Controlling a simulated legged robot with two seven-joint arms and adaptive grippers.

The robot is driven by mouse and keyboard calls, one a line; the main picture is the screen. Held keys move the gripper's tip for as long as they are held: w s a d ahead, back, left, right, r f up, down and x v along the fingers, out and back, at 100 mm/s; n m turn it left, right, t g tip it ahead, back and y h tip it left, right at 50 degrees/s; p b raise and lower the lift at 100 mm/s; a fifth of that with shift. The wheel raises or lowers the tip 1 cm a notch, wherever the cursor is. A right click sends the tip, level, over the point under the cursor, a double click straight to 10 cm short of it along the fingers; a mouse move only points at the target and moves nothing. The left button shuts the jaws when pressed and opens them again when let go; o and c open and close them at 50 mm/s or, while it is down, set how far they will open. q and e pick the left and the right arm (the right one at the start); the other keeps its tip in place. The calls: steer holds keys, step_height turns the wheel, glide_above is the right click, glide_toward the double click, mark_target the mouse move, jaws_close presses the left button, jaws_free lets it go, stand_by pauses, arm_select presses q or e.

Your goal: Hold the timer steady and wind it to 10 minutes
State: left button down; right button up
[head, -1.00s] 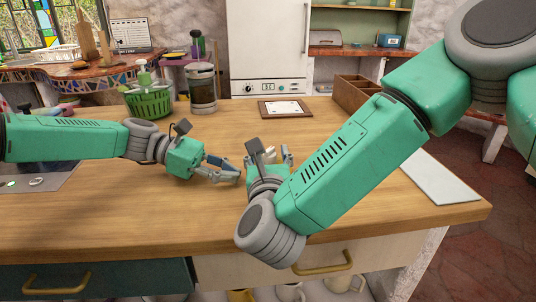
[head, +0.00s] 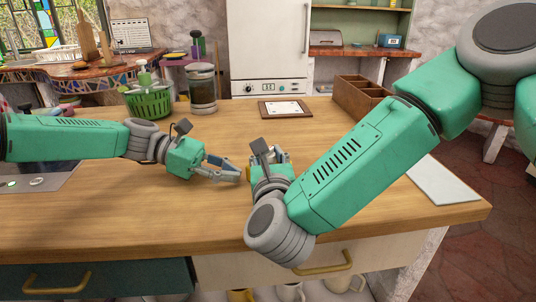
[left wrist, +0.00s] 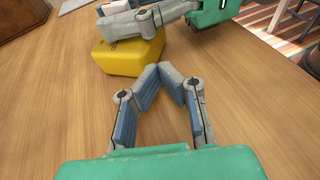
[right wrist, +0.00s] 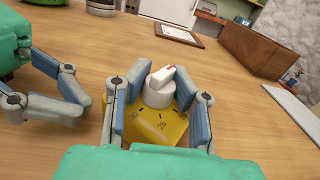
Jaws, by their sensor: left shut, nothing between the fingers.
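The timer is a yellow block with a white knob. Its yellow body shows in the left wrist view (left wrist: 130,52) and in the right wrist view (right wrist: 158,128), with dial marks on top. The white knob (right wrist: 160,92) carries a pointer with a red mark. My right gripper (right wrist: 162,78) is over the timer with one finger on each side of the knob; I cannot tell whether they press on it. My left gripper (head: 240,176) is shut and empty, its tips just beside the timer (head: 250,173), which the right gripper mostly hides in the head view.
A framed sheet (head: 285,109) and a brown divided box (head: 362,97) are at the back of the wooden counter (head: 130,225). The counter's front is clear.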

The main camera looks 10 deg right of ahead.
steer(key=o, duration=0.6)
steer(key=shift+c, duration=0.2)
steer(key=shift+s, duration=0.1)
steer(key=s, duration=1.1)
steer(key=shift+s+a+f, duration=0.1)
steer(key=shift+s+a, duration=0.3)
arm_select(q)
steer(key=c, duration=1.8)
jaws_free()
steer(key=shift+a, duration=0.1)
